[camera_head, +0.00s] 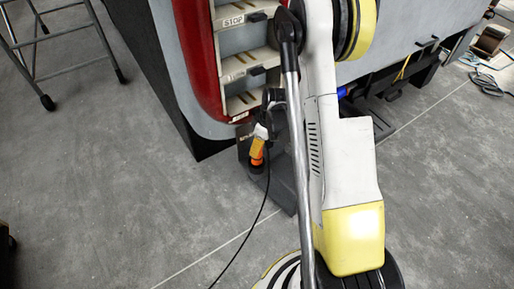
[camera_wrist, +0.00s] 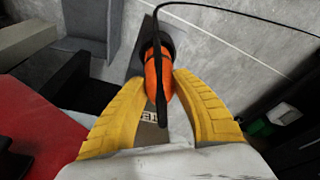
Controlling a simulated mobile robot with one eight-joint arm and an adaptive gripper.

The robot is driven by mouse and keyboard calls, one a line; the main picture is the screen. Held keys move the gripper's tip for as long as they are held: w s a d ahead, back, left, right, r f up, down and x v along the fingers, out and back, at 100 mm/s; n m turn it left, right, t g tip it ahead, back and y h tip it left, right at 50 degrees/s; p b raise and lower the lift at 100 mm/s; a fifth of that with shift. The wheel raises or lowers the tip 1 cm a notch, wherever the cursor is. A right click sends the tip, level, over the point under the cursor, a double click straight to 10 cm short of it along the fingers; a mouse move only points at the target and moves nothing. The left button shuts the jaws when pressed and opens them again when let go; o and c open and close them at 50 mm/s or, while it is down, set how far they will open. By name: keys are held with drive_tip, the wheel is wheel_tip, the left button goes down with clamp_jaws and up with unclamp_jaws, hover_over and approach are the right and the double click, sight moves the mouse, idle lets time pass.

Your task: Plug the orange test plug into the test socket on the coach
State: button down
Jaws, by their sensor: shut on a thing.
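The orange test plug (camera_wrist: 153,72) is between the two yellow fingers of my gripper (camera_wrist: 160,82), which are shut on it. A black cable runs from the plug across the top of the wrist view. A dark round shape (camera_wrist: 160,42) lies just beyond the plug's far end; I cannot tell whether it is the socket or whether they touch. In the head view, the plug (camera_head: 257,153) shows small and orange below my gripper (camera_head: 258,141), in front of a dark grey piece by the coach (camera_head: 420,45). The test socket cannot be made out clearly.
Coach steps (camera_head: 245,70) marked STOP stand open beside a red door edge (camera_head: 200,60). A metal trolley frame (camera_head: 60,60) is at the upper left. The plug's cable (camera_head: 240,240) trails down the floor.

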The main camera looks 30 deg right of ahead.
drive_tip(key=shift+s+d+x, duration=0.1)
drive_tip(key=shift+s+x, duration=0.05)
drive_tip(key=shift+x, duration=0.7)
drive_tip(key=shift+s+d+x, duration=0.15)
drive_tip(key=shift+s+x, duration=0.05)
drive_tip(key=shift+x, duration=0.7)
idle(2.5)
drive_tip(key=c, duration=1.4)
unclamp_jaws()
drive_tip(key=shift+f, duration=0.1)
drive_tip(key=shift+o, duration=0.2)
drive_tip(key=p+v, duration=0.6)
drive_tip(key=v, duration=0.5)
